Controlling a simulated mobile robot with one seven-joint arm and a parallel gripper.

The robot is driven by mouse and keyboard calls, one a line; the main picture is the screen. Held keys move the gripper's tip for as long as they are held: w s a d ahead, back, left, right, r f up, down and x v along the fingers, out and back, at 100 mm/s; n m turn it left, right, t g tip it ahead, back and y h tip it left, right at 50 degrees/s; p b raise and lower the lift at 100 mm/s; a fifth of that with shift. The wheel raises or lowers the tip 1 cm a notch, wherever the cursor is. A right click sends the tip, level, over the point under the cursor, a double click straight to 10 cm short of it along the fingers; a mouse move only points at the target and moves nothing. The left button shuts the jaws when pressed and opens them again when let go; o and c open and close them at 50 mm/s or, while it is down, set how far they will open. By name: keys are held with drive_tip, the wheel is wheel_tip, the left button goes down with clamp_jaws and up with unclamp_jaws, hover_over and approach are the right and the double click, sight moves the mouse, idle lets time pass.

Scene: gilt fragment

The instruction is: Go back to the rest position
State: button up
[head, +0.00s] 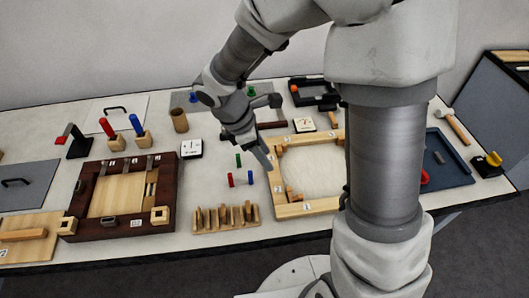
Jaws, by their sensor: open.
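My gripper (266,130) is above the middle of the worktable (215,160). Its two fingers are spread wide, and nothing shows between them. My arm comes down from the top of the view, and one of its thick links hides part of the table on the right. Below the gripper, small green (239,160), red (230,180) and blue (248,181) pegs stand on the table. I cannot tell the gripper's exact height.
A light wooden frame (313,208) lies right of the gripper, and a notched wooden rack (225,226) in front. A dark wooden frame (88,229) is at the left. A blue tray (455,171) is at the right. A grey wall stands behind the table.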

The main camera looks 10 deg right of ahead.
drive_tip(key=shift+d+r, duration=0.1)
drive_tip(key=s+d+r+m+t+y, duration=0.2)
drive_tip(key=s+r+m, duration=0.4)
drive_tip(key=r+m, duration=0.3)
drive_tip(key=s+d+r+m+t+y, duration=0.2)
drive_tip(key=s+d+r+m+t, duration=0.1)
drive_tip(key=s+r+m, duration=0.4)
drive_tip(key=shift+s+d+r+m+t, duration=0.15)
drive_tip(key=shift+d+r+m+t, duration=0.15)
drive_tip(key=shift+d+r+m, duration=0.7)
drive_tip(key=shift+a+r, duration=0.15)
idle(0.5)
idle(1.1)
